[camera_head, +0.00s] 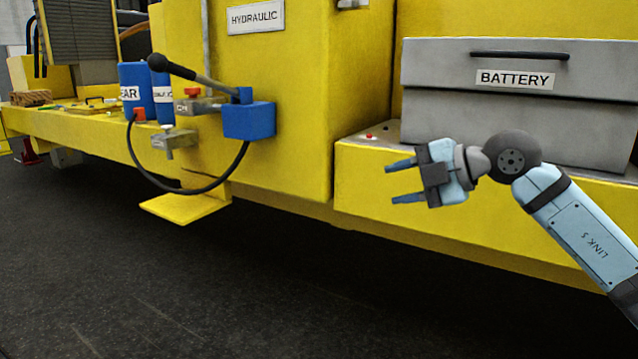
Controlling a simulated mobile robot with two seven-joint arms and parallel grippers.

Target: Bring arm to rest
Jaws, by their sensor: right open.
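My right arm (578,222) comes in from the lower right, with its light blue link reaching up to a dark round wrist joint. My right gripper (396,181) points left, its two blue fingers apart and nothing between them. It is in front of the yellow machine body, below and left of the grey battery box (520,100) in the picture. I cannot tell whether it touches the yellow ledge behind it. My left gripper is not in view.
A blue hand pump (249,120) with a black lever and hose is on the yellow side, left of my gripper. Blue canisters (137,90) stand further left. A yellow step (185,207) juts out low. The dark floor (200,300) in front is clear.

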